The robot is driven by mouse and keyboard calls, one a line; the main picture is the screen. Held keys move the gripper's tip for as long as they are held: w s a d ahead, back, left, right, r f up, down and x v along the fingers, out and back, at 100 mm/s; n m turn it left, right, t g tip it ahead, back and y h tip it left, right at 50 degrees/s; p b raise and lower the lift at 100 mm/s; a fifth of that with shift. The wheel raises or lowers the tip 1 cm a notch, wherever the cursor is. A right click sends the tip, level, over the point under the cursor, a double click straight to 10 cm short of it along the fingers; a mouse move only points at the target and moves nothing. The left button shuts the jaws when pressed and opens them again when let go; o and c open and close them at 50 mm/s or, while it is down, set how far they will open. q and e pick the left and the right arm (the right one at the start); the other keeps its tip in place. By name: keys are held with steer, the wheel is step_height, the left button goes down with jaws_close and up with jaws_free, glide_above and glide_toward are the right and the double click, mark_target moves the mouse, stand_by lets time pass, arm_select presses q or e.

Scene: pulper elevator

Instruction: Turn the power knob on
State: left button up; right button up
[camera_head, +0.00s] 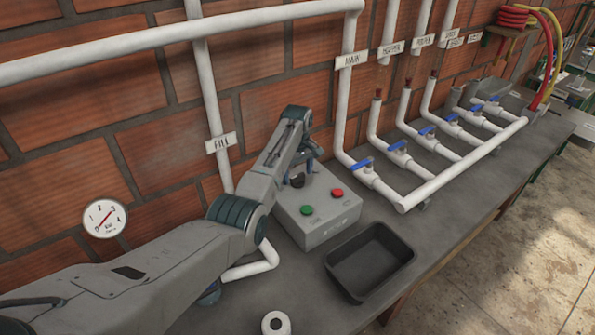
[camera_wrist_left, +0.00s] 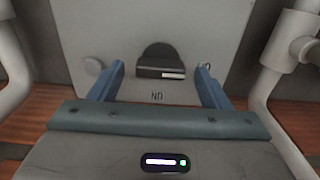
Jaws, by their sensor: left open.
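The power knob (camera_wrist_left: 160,62) is a dark, rounded knob with a pale line on its front edge. It sits on the grey control box (camera_head: 328,221), which also has a green button (camera_head: 306,210) and a red button (camera_head: 337,193). In the head view the knob (camera_head: 297,180) is partly hidden behind my gripper. My left gripper (camera_head: 302,170) is over the knob end of the box. In the left wrist view its two blue fingers (camera_wrist_left: 160,76) are open, one on each side of the knob, with a gap on both sides. My right gripper is not in view.
A black tray (camera_head: 369,262) stands right in front of the box. White pipes with blue-handled valves (camera_head: 362,165) run along the brick wall to the right. A gauge (camera_head: 105,218) is on the left, and a white ring (camera_head: 276,323) lies at the front. The bench right of the tray is clear.

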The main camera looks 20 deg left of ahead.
arm_select(q)
steer(key=shift+f, duration=0.35)
steer(key=c, duration=1)
